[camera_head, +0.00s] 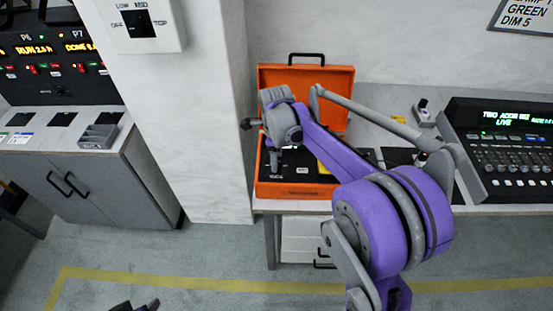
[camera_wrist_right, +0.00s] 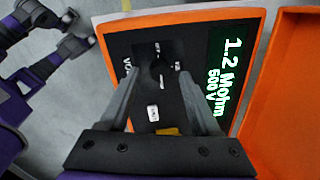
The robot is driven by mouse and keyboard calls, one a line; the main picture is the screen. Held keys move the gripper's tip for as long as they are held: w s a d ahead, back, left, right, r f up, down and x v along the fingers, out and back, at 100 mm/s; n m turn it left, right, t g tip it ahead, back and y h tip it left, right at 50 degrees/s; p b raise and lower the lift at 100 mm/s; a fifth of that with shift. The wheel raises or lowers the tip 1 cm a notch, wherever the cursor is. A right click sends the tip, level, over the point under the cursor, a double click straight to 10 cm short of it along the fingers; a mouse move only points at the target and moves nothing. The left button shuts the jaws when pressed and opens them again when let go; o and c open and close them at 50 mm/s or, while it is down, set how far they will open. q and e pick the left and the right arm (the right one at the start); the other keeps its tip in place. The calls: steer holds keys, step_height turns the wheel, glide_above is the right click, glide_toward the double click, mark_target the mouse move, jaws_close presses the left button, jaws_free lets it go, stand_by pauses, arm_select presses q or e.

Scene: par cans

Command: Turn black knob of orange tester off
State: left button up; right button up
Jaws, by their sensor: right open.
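The orange tester (camera_head: 262,190) is an open case on the table, its lid (camera_head: 340,85) raised at the back. In the right wrist view its dark panel carries a black knob (camera_wrist_right: 159,68) with small white labels around it. A lit green display (camera_wrist_right: 222,78) reads "1.2 Mohm 500 V". My right gripper (camera_wrist_right: 160,74) is open, its fingers on either side of the knob; contact is unclear. In the head view the right gripper (camera_head: 277,168) reaches down over the panel, and my arm hides much of the tester. Only a tip of my left gripper (camera_head: 140,306) shows at the bottom edge.
A lighting console (camera_head: 510,150) stands on the table to the right. A wall pillar (camera_head: 200,120) with a switch box (camera_head: 140,25) is to the left, beside a grey cabinet (camera_head: 70,185). The floor in front is clear, with a yellow line.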

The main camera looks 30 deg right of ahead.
steer(key=shift+f, duration=0.5)
jaws_close()
